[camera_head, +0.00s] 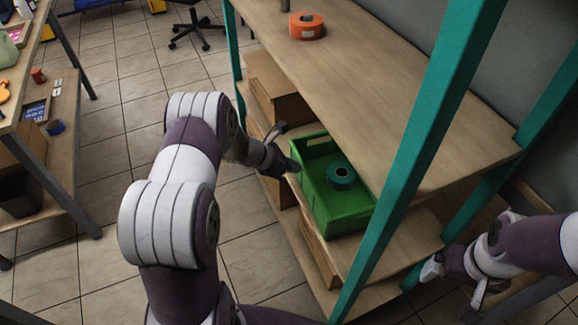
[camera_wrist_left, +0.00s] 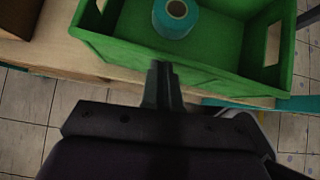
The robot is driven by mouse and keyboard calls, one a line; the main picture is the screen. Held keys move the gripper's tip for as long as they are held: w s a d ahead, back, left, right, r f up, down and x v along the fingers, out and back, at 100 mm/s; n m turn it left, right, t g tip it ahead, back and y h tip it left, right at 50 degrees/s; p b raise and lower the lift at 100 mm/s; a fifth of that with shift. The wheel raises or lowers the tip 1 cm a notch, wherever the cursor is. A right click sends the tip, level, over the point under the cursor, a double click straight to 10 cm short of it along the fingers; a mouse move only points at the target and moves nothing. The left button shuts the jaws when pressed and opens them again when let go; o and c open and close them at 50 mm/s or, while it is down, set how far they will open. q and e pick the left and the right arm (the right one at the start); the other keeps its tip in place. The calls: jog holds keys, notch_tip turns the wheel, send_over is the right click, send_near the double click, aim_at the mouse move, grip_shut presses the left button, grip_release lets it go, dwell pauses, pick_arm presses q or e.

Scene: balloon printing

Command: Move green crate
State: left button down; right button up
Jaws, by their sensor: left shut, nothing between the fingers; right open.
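The green crate (camera_head: 337,211) sits on the middle shelf of the rack, near its front edge, with a teal roll of tape (camera_head: 341,176) inside. In the left wrist view the crate (camera_wrist_left: 200,62) fills the top, with the tape roll (camera_wrist_left: 176,18) in it and a handle hole at each end. My left gripper (camera_head: 291,163) is at the crate's near left side. Its fingers (camera_wrist_left: 163,68) are shut with nothing between them, close to the crate wall; I cannot tell whether they touch it. My right gripper (camera_head: 454,279) is open and empty, right of the teal post.
A teal post (camera_head: 420,150) stands right of the crate. Cardboard boxes (camera_head: 275,88) are behind it to the left. A workbench (camera_head: 50,150) stands far left, with open tiled floor between.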

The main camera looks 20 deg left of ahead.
pick_arm(q)
jog(key=w+d, duration=0.7)
jog(key=w, duration=0.1)
jog(key=shift+d+b, duration=0.2)
jog(key=shift+b, duration=0.1)
jog(key=shift+s, duration=0.1)
